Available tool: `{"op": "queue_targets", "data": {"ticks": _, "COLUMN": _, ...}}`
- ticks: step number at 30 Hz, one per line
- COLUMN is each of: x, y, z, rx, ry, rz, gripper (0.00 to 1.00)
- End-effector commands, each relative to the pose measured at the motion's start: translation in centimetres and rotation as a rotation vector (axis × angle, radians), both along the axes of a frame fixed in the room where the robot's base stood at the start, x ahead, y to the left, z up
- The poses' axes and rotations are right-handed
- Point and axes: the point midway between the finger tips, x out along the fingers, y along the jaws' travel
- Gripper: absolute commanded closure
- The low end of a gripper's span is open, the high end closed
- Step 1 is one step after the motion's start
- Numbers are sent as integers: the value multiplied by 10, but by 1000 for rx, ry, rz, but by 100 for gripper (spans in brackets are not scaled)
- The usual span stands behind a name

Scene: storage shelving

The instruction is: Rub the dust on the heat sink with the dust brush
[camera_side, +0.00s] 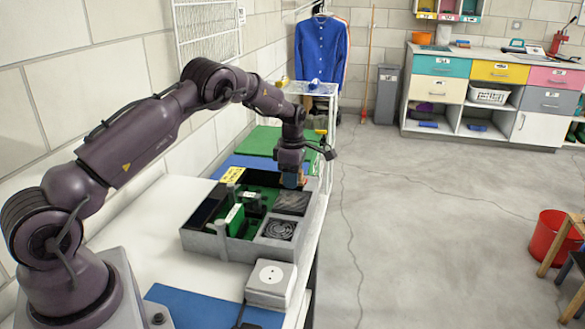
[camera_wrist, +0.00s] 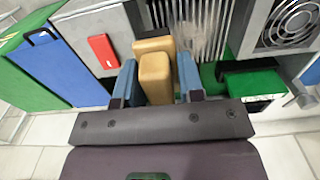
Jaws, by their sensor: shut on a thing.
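My gripper (camera_side: 291,178) is over the far right part of an open grey case (camera_side: 231,249). In the wrist view its blue fingers (camera_wrist: 157,78) are shut on the dust brush (camera_wrist: 155,72), a tan, wood-coloured block. The heat sink (camera_side: 291,203) is a dark ribbed block in the case; in the wrist view its fins (camera_wrist: 180,12) run just beyond the brush. A greyish dust patch (camera_wrist: 207,38) lies on the fins, right of the brush. The brush's bristles are hidden, and I cannot tell whether they touch the fins.
A round fan (camera_side: 279,230) sits beside the heat sink, with green boards (camera_side: 235,217) to the left. The case walls stand up around these parts. A white socket box (camera_side: 270,282) and a blue mat (camera_side: 205,308) are at the front. A green mat (camera_side: 250,141) lies behind.

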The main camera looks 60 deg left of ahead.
Motion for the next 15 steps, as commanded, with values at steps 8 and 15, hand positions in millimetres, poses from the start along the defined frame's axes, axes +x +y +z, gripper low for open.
{"op": "queue_targets", "data": {"ticks": 8, "x": -9, "y": -9, "z": -19, "rx": -1, "ry": 1, "rz": 1, "gripper": 83}}
{"op": "queue_targets", "data": {"ticks": 15, "x": -24, "y": -25, "z": -19, "rx": -2, "ry": 1, "rz": 0, "gripper": 84}}
